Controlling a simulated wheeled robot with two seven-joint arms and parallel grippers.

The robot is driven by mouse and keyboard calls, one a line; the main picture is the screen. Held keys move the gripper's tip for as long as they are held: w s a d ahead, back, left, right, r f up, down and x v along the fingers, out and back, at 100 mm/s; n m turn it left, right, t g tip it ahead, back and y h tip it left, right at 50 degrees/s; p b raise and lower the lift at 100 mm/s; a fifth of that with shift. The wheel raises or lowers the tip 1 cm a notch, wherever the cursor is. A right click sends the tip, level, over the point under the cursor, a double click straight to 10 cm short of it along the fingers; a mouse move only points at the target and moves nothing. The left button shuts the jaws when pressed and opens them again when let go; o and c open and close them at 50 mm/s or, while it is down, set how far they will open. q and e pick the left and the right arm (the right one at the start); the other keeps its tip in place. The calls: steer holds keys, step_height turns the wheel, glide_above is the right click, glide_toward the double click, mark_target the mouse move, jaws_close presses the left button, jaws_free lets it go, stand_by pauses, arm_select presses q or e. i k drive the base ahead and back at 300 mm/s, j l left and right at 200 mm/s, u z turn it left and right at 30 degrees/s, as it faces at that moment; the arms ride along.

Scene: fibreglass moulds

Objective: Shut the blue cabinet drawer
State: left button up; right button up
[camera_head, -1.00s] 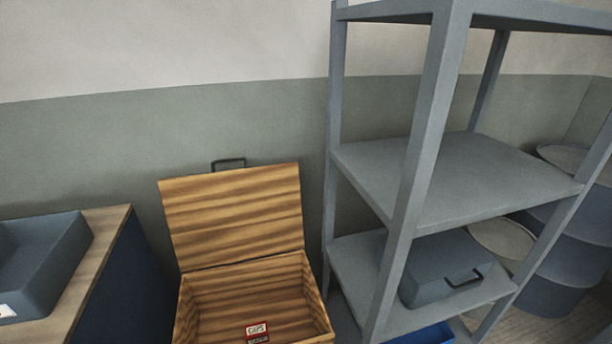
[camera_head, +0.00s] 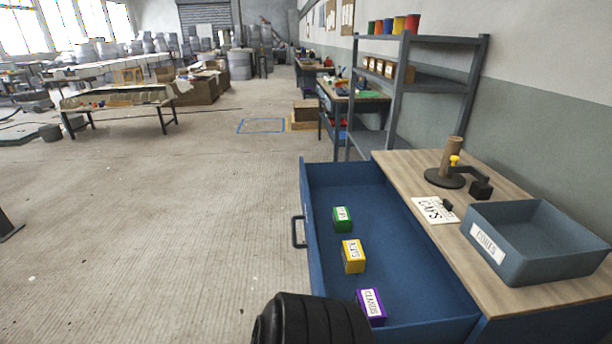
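The blue cabinet drawer (camera_head: 400,262) is pulled far out to the left from under the cabinet's wooden top (camera_head: 410,170). Its dark handle (camera_head: 297,232) is on the drawer front at the left. Inside lie a green box (camera_head: 342,220), a yellow box (camera_head: 353,257) and a purple box (camera_head: 371,307), each with a white label. A black ribbed part of my arm covers the near corner of the drawer front. Neither gripper shows.
On the cabinet top are a grey-blue labelled bin (camera_head: 535,240), a white card (camera_head: 434,210) and a dark-based stand (camera_head: 446,178). A grey shelf (camera_head: 430,85) stands behind the cabinet. The floor (camera_head: 170,240) left of the drawer is clear.

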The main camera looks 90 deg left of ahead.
mark_target(423, 301)
steer(key=u, duration=0.4)
steer(key=k+u, duration=0.1)
steer(key=u, duration=0.75)
steer(key=j+u, duration=0.1)
steer(key=u, duration=0.35)
steer(key=k+j+u, duration=0.1)
steer(key=u, duration=0.7)
